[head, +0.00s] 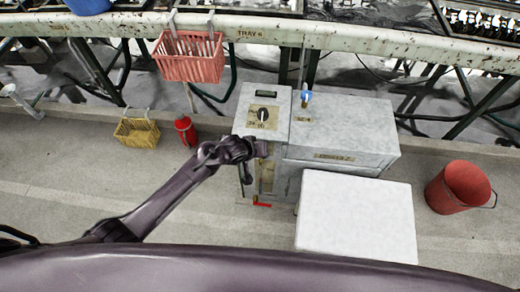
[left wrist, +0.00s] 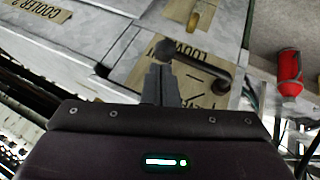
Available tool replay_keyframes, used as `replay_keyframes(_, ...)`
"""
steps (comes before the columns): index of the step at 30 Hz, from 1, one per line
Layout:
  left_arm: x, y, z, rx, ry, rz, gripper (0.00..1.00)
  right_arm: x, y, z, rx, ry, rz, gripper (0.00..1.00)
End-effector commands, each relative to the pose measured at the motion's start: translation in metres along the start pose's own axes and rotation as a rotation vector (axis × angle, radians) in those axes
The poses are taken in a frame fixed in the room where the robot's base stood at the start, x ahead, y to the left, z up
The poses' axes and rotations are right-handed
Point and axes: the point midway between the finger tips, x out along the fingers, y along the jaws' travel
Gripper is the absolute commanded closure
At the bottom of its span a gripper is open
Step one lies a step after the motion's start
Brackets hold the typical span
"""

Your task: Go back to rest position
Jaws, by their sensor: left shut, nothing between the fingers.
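My left gripper (head: 262,149) is at the upper front of the narrow grey cabinet (head: 264,103), which has a dark knob (head: 263,114) and a small display on top. In the left wrist view the gripper's fingers (left wrist: 160,82) are together and empty. They are close to a dark bar handle (left wrist: 212,66) over a tan label on the cabinet front. I cannot tell whether they touch the handle. My left arm reaches in from the lower left. My right gripper is not in view.
A larger grey box (head: 345,130) and a white-topped block (head: 357,217) stand right of the arm. A red bucket (head: 458,188) is far right. A red extinguisher (head: 186,131) and yellow basket (head: 137,132) are at left. A red basket (head: 189,58) hangs from the rail.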

Motion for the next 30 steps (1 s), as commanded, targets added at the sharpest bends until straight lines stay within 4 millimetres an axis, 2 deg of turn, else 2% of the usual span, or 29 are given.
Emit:
replay_keyframes(12,-0.063,0.000,-0.001,0.000,0.001,0.000,1.00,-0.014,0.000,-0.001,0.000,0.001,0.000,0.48)
replay_keyframes(18,-0.072,-0.001,0.000,0.001,0.001,-0.002,1.00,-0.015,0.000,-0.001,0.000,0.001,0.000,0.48)
replay_keyframes(22,-0.066,-0.009,0.008,-0.002,-0.009,-0.009,1.00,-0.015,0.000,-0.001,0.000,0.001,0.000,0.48)
replay_keyframes(26,-0.040,-0.045,0.045,0.002,-0.048,-0.039,1.00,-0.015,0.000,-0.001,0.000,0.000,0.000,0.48)
replay_keyframes(29,-0.015,-0.089,0.097,0.016,-0.092,-0.080,1.00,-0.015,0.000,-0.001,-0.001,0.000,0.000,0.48)
replay_keyframes(30,-0.007,-0.107,0.122,0.025,-0.111,-0.098,1.00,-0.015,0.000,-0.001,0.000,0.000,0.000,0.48)
